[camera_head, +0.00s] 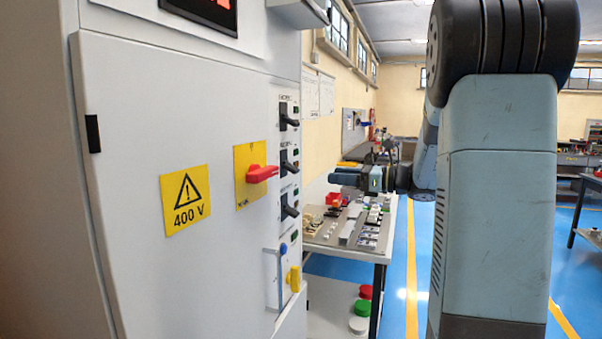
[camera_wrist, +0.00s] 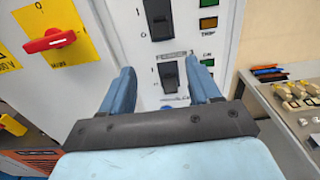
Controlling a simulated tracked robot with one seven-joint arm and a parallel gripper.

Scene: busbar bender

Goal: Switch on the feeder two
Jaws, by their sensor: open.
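A column of three black lever switches runs down the right edge of the grey cabinet in the head view: top (camera_head: 288,115), middle (camera_head: 288,161) and bottom (camera_head: 289,206). Their small labels are too blurred to read, so I cannot tell which is feeder two. My gripper (camera_head: 333,179) is open and empty, to the right of the column. In the wrist view my gripper (camera_wrist: 162,69) points at the panel, its blue fingers either side of the lower visible switch (camera_wrist: 172,76). Contact cannot be told. Another switch (camera_wrist: 160,18) is above it. Lever positions are unclear.
A red rotary handle (camera_head: 262,173) on a yellow plate sticks out left of the switches. A yellow handle (camera_head: 294,279) and a blue knob (camera_head: 283,248) are below. A workbench (camera_head: 345,248) with parts stands behind, to the right. Small indicators (camera_wrist: 208,23) sit beside the switches.

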